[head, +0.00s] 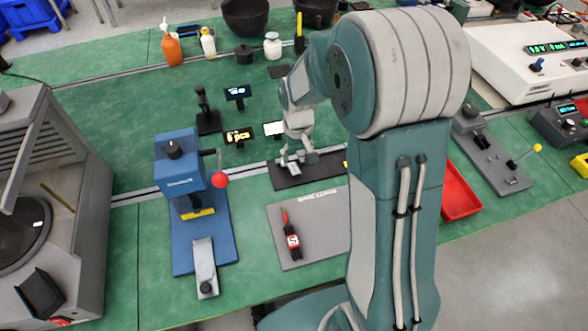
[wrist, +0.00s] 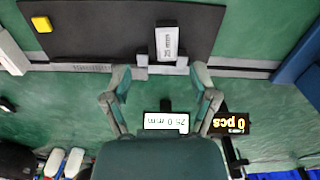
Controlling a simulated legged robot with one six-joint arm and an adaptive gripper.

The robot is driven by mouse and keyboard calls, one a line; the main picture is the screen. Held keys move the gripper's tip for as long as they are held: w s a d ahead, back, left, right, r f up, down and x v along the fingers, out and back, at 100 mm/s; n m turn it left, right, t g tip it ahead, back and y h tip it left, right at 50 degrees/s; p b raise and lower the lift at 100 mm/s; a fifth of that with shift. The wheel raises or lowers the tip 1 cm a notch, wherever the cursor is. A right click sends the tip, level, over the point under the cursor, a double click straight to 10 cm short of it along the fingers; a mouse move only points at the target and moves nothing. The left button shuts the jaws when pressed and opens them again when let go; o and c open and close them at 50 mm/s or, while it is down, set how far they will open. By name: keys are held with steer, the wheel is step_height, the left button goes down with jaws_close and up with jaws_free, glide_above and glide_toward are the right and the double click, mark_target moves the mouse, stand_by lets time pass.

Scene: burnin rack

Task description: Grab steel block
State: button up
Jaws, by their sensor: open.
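The steel block (wrist: 167,42) is a light grey piece marked "25 mm". It lies on a dark mat (wrist: 100,30) near the mat's edge, in the upper middle of the wrist view. My gripper (wrist: 160,78) is open, its two fingers spread wide. The block is beyond the fingertips, roughly in line with the gap between them, and nothing is held. In the head view my gripper (head: 300,156) is low over the dark mat (head: 318,170); I cannot clearly tell the block from the fingers there.
A yellow block (wrist: 41,24) lies on the same mat. Small displays (wrist: 166,122) (wrist: 230,123) stand near the fingers. A blue press (head: 180,160) with a red-knobbed lever stands left of my gripper. A grey mat (head: 320,215) holds a red-and-black tool (head: 292,238).

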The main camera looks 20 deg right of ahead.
mark_target(294, 169)
steer(key=f, duration=0.2)
steer(key=a+f, duration=0.1)
steer(key=f, duration=0.2)
steer(key=shift+f, duration=0.45)
jaws_close()
